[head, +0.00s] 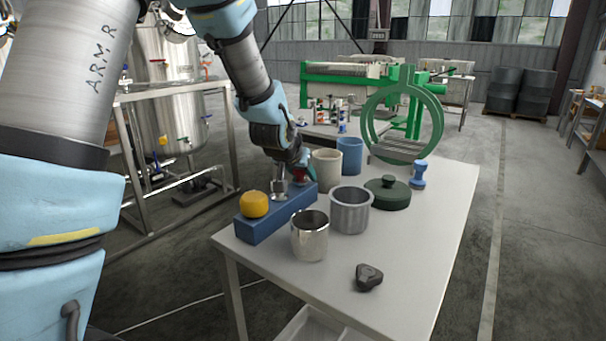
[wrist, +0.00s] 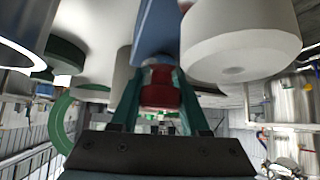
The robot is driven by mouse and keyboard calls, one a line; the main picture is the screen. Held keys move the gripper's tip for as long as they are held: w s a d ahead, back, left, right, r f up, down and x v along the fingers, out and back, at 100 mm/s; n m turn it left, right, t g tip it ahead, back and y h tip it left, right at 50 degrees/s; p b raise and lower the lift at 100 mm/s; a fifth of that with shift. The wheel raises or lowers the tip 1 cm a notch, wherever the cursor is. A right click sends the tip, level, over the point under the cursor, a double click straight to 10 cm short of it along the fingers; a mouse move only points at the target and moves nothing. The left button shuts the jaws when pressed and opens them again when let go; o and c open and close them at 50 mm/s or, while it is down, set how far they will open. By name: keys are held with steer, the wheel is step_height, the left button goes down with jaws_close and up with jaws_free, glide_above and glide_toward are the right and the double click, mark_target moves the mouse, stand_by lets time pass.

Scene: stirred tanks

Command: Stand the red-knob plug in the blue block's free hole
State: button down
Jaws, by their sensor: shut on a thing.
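The blue block (head: 262,222) lies along the left edge of the table, with a yellow knob (head: 254,204) on its near end and a silver-topped plug (head: 279,187) near its middle. My gripper (head: 301,171) is at the block's far end. It is shut on the red-knob plug (head: 302,175), and in the wrist view its green fingers flank the red knob (wrist: 160,96). A blue surface (wrist: 157,35), likely the block, shows just beyond the knob. The plug's lower part and the hole are hidden, so I cannot tell whether the plug is in it.
A cream cup (head: 326,170) stands close right of my gripper, with a blue cup (head: 349,155) behind. The near right tabletop is mostly clear.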

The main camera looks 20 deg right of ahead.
steer(key=shift+f+b, duration=0.3)
steer(key=shift+f, duration=0.15)
steer(key=shift+c, duration=1.6)
jaws_free()
steer(key=shift+a+r, duration=0.1)
steer(key=shift+v, duration=5.35)
